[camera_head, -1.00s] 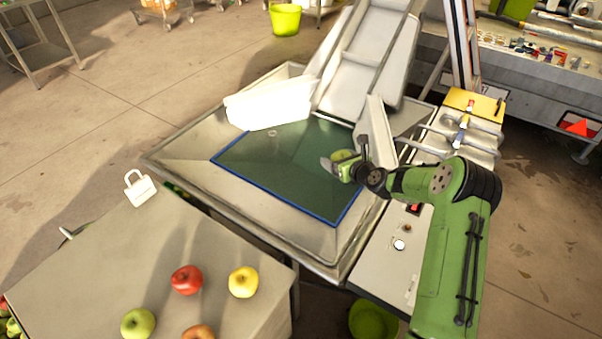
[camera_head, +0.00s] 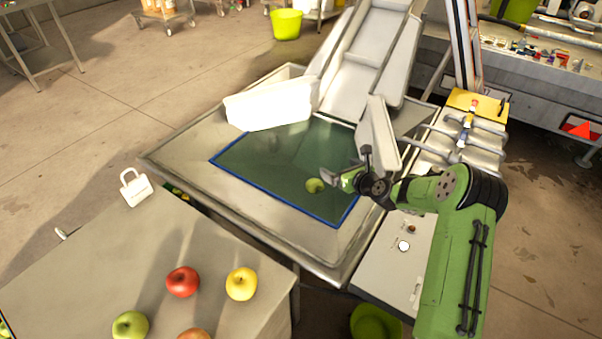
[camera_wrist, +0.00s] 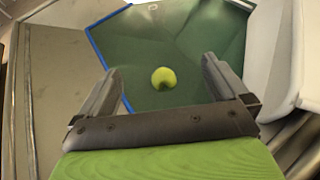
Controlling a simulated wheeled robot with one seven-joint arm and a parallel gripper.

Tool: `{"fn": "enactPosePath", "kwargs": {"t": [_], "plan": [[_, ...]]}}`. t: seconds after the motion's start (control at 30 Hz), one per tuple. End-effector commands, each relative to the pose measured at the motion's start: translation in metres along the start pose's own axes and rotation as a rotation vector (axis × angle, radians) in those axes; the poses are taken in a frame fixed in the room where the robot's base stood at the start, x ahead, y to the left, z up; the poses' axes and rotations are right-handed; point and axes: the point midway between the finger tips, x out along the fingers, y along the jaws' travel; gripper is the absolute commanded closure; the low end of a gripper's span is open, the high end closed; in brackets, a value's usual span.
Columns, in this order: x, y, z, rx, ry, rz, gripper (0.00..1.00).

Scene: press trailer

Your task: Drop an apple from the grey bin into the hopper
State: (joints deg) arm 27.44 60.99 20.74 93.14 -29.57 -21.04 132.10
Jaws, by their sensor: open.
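A yellow-green apple (camera_head: 315,186) is over the dark green water-like floor of the hopper (camera_head: 180,158), apart from my gripper (camera_head: 345,165). In the wrist view the apple (camera_wrist: 163,78) shows beyond and between my two spread fingers (camera_wrist: 160,88), with nothing held. I cannot tell whether the apple is still falling or resting. A red apple (camera_head: 182,282), a yellow apple (camera_head: 241,284), a green apple (camera_head: 130,326) and an orange-red apple (camera_head: 194,335) sit on a grey surface at the lower left. The grey bin is not clearly identifiable.
A white sloping chute (camera_head: 365,70) rises behind the hopper. A white panel (camera_head: 272,104) stands at its back left. A control panel (camera_head: 395,262) with buttons lies to the right. A lime bucket (camera_head: 286,24) stands on the floor behind.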

Motion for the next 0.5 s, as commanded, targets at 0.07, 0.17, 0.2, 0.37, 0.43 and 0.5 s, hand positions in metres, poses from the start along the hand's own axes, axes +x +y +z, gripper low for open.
{"fn": "enactPosePath", "kwargs": {"t": [0.07, 0.17, 0.2, 0.37, 0.43, 0.5], "plan": [[-0.021, -0.002, 0.003, 0.004, 0.001, -0.005, 0.00], [-0.051, -0.002, 0.003, 0.005, 0.001, -0.006, 0.00], [-0.062, -0.002, 0.004, 0.004, 0.000, -0.005, 0.00], [-0.106, -0.002, 0.003, 0.004, 0.000, -0.006, 0.00], [-0.122, -0.001, 0.003, 0.004, -0.001, -0.005, 0.00], [-0.133, -0.001, 0.002, 0.002, -0.001, -0.004, 0.00]]}}
